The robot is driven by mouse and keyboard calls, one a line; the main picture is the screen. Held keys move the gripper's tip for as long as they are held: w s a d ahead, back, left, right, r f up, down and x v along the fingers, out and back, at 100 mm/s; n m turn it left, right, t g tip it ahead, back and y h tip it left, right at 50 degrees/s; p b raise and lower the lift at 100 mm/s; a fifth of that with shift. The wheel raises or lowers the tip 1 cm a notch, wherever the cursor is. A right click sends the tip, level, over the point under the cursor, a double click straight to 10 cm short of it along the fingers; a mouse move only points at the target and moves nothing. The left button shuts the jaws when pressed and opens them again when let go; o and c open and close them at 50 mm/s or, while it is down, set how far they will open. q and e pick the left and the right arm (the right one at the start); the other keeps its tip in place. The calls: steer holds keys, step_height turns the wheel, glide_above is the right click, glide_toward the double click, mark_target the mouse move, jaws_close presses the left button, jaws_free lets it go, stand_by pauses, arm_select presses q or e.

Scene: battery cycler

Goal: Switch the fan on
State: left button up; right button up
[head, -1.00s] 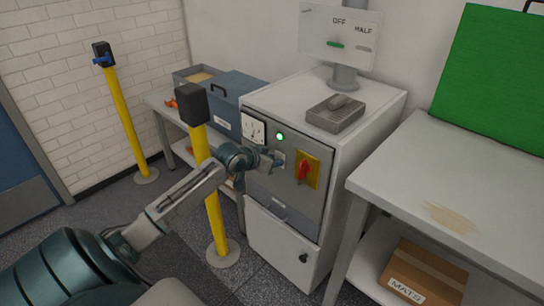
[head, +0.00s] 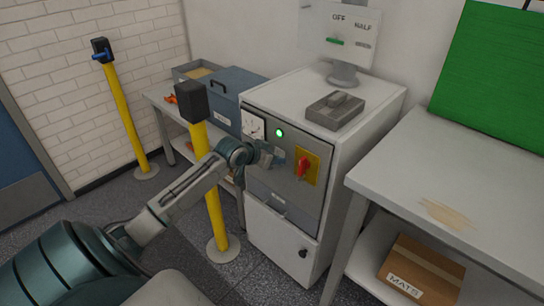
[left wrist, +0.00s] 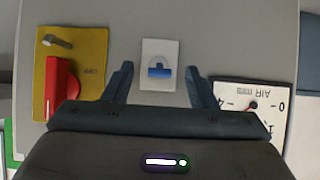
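A blue rocker switch (left wrist: 159,72) sits on a small white plate (left wrist: 159,51) on the grey cabinet front. Whether it is the fan's switch is not labelled. In the left wrist view, my left gripper (left wrist: 158,84) is open, with one finger to each side of the plate and nothing held. Contact with the panel cannot be told. In the head view, my left gripper (head: 270,156) is at the cabinet front, left of the red rotary knob (head: 303,166) on its yellow plate. An air-speed gauge (left wrist: 252,107) is right of the switch in the wrist view. My right gripper is not in view.
A yellow post (head: 214,215) with a dark head stands beside my left arm. A lit green lamp (head: 280,133) is above the gripper. A white table (head: 450,190) is at right.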

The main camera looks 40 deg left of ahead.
arm_select(q)
steer(key=v, duration=1)
steer(key=shift+s+r+p, duration=0.2)
steer(key=shift+s+p, duration=0.1)
steer(key=shift+p, duration=0.15)
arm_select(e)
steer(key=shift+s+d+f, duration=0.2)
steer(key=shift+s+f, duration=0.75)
